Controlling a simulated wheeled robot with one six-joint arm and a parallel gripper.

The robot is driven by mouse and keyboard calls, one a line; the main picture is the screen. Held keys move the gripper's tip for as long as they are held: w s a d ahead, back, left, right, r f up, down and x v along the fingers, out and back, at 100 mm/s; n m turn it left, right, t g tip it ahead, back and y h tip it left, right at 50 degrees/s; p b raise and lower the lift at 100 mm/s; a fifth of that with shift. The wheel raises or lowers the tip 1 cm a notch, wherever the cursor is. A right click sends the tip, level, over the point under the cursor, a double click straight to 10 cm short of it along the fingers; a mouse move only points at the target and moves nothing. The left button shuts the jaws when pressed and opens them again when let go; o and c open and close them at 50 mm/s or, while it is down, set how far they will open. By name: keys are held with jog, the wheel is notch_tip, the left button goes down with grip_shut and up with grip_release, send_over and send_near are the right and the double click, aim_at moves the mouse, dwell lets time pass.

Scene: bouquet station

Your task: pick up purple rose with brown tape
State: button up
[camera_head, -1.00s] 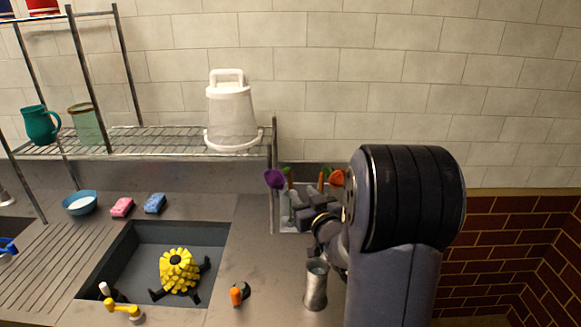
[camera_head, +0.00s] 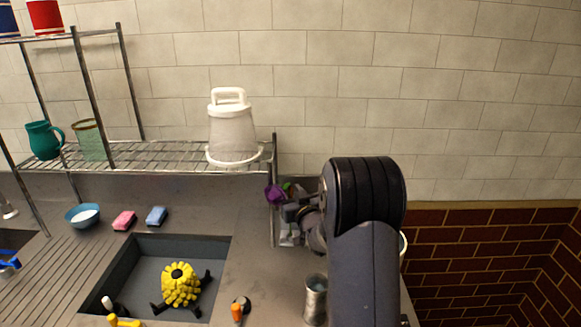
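A purple rose (camera_head: 274,194) shows at the back of the counter, beside the wire shelf's right post. Its stem and any brown tape cannot be made out. My gripper (camera_head: 287,205) is close to the rose's right side, partly hidden by my dark arm. The fingers are too small and overlapped to show whether they are open or touching the rose. A grey holder (camera_head: 289,236) stands below the gripper, and a bit of green shows behind it.
A metal cup (camera_head: 315,298) stands on the counter in front of the holder. A sink (camera_head: 140,268) with a yellow toy-like figure (camera_head: 180,285) lies to the left. A white bucket (camera_head: 232,130) stands on the wire shelf (camera_head: 150,155) above.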

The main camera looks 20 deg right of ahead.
jog(key=shift+w, duration=0.45)
grip_shut()
jog(key=shift+r, duration=0.1)
